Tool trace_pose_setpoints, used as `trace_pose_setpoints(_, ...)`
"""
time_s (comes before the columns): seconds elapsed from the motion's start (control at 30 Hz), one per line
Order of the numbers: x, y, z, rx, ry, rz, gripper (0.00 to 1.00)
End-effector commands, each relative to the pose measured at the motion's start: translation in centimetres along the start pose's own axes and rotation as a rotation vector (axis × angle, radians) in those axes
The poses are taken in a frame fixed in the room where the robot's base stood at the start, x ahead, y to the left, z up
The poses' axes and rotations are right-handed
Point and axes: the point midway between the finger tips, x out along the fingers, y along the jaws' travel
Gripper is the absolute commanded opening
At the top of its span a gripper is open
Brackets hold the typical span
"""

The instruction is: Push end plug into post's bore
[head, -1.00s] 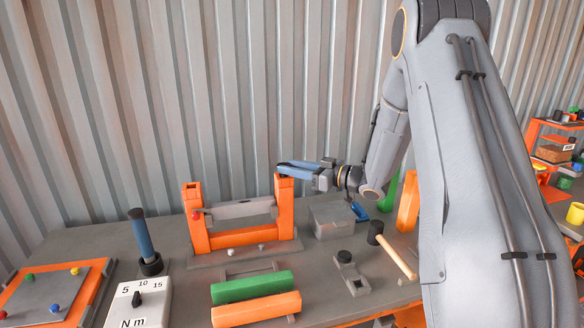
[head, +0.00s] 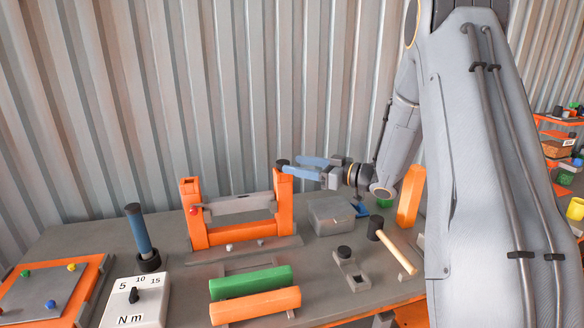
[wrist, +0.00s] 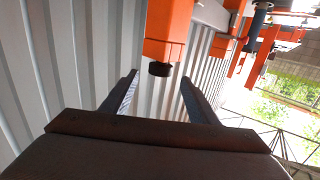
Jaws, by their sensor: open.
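The black end plug (head: 282,162) sits at the top of the right orange post (head: 284,197) of a small frame. In the wrist view the plug (wrist: 159,69) stands out from the end of the orange post (wrist: 168,35); how deep it sits in the bore is hidden. My gripper (head: 292,167) is open, its two blue fingers spread apart just to the right of the post top. In the wrist view the fingers (wrist: 159,77) lie either side of the plug, with clear gaps between; nothing is held.
A grey rail (head: 238,204) joins the frame's two posts. Green (head: 250,283) and orange bars (head: 255,306) lie in front. Space above the frame is free.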

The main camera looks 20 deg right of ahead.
Motion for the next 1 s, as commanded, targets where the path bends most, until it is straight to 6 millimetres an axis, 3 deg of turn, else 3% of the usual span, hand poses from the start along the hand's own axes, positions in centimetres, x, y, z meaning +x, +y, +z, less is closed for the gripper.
trace_pose_setpoints(0.2, -3.5, 0.1, 0.2, 0.000, 0.000, 0.002, 0.54)
trace_pose_setpoints(0.37, -4.7, 0.0, 0.1, 0.000, 0.000, 0.000, 0.54)
trace_pose_setpoints(0.87, -4.9, 0.0, 0.0, -0.001, -0.001, 0.001, 0.54)
trace_pose_setpoints(1.0, -4.1, 0.4, -0.1, -0.015, -0.037, 0.056, 0.54)
